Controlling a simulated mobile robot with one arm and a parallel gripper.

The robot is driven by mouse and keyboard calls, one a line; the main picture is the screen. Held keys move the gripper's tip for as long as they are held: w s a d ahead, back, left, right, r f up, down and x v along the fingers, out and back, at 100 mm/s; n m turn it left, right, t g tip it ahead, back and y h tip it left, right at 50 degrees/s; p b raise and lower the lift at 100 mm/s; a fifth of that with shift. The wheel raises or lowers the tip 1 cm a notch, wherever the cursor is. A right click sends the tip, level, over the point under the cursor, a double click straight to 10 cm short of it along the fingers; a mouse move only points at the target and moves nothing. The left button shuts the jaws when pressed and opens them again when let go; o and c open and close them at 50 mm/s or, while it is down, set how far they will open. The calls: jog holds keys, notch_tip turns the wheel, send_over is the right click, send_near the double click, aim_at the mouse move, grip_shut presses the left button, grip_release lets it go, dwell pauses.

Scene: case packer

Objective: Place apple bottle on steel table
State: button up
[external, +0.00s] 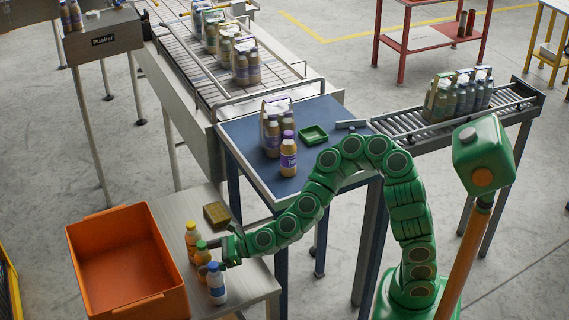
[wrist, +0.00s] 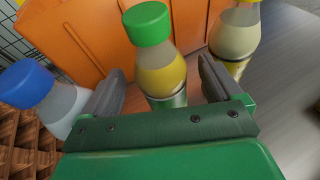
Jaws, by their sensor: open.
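A bottle with a green cap and yellow contents, likely the apple bottle (external: 202,262), stands upright on the steel table (external: 178,209) in the external view. It stands between a yellow-capped bottle (external: 191,238) and a blue-capped bottle (external: 216,288). My gripper (external: 220,255) is low over the table, right beside the green-capped bottle. In the wrist view the green-capped bottle (wrist: 162,72) is between the two open fingers of my gripper (wrist: 155,92), with gaps at its sides. Its label is mostly hidden.
An orange crate (external: 125,213) stands just left of the bottles. A small brownish box (external: 216,214) lies behind them. The blue table (external: 247,136) holds a purple-capped bottle (external: 288,157), a bottle pack and a green tray (external: 313,135). Conveyors run behind.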

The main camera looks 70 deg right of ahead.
aim_at(203, 244)
jog(key=shift+s+d+r, duration=0.1)
jog(key=shift+s+r, duration=0.15)
jog(key=shift+r, duration=0.95)
jog(key=shift+s+d+r, duration=0.1)
jog(key=shift+s+r, duration=0.15)
jog(key=shift+r, duration=0.95)
jog(key=shift+s+d+r, duration=0.1)
jog(key=shift+s+r, duration=0.15)
jog(key=shift+r, duration=0.95)
jog(key=shift+o, duration=0.8)
jog(key=shift+r, duration=0.1)
